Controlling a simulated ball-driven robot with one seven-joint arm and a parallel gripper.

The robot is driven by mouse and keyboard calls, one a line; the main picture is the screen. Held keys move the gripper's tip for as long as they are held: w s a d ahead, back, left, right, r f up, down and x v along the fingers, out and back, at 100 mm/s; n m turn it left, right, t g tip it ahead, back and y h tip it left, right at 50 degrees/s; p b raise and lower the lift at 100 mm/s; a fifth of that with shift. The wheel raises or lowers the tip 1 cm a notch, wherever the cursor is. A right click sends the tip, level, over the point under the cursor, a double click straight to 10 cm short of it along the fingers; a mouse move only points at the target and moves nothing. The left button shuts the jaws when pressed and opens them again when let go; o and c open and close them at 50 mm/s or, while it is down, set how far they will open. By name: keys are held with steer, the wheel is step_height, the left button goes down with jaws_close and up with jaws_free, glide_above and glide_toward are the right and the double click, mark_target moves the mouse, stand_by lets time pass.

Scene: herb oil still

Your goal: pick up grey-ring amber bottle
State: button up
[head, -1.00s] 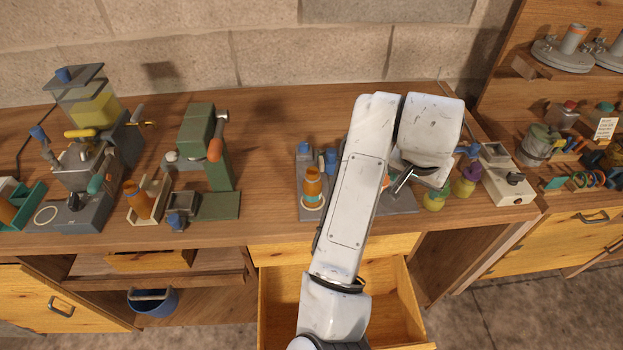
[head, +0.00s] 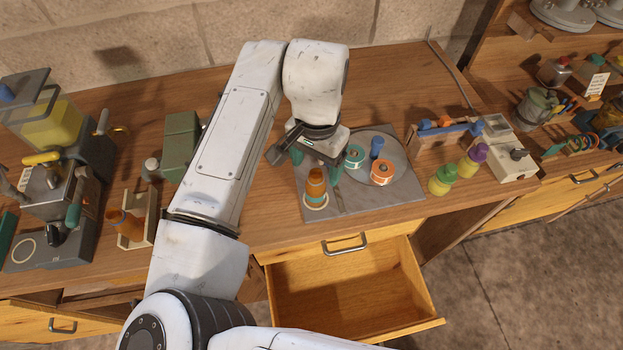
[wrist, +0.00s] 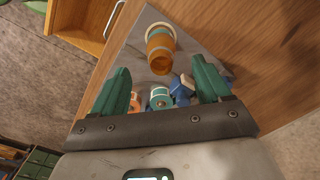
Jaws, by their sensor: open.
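An amber bottle (head: 316,184) with a pale greyish band stands on a white ring at the front left of a grey plate. In the wrist view the bottle (wrist: 160,58) is seen from above, ahead of and between the two green fingers. My gripper (head: 315,162) is just above and behind the bottle in the head view, with a finger on each side. In the wrist view my gripper (wrist: 162,83) is open, with nothing held. Whether the fingers reach down beside the bottle is hard to tell.
The grey plate (head: 347,208) also bears an orange-and-white spool (head: 382,173), a teal spool (head: 354,157) and a blue piece (head: 377,147). Another amber bottle (head: 127,225) leans in a wooden stand at left. A drawer (head: 345,290) is open below the plate. Green-yellow jars (head: 442,180) stand right.

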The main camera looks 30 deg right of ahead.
mark_target(315, 186)
steer(key=shift+f+p, duration=1.1)
steer(key=shift+f, duration=3.3)
steer(key=c, duration=1.2)
steer(key=shift+c, duration=0.2)
steer(key=shift+r, duration=0.15)
